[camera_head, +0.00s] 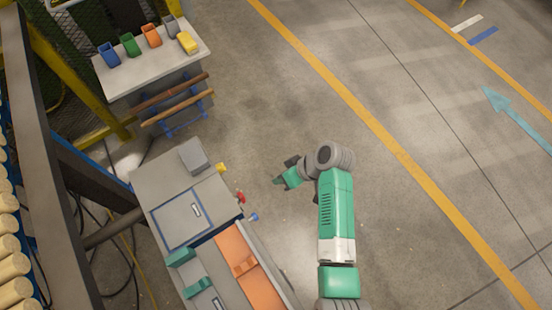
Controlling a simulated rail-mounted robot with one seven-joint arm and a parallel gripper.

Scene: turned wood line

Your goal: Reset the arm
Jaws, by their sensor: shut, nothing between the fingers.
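My arm reaches up from the bottom of the head view, with green and white links and grey joints. At its end, my gripper (279,181) hangs over bare floor, to the right of the grey machine bench (165,178). It is shut, and nothing shows between its fingers. The gripper is apart from the bench and from its red and blue knobs. The fingertips are small and dark in this view.
The bench carries an orange part (233,250), a red knob (240,197) and a yellow knob (221,168). A table (133,82) with several coloured bins stands at the upper left, beside wooden rods (175,97). Stacked logs line the left edge. Open floor lies right.

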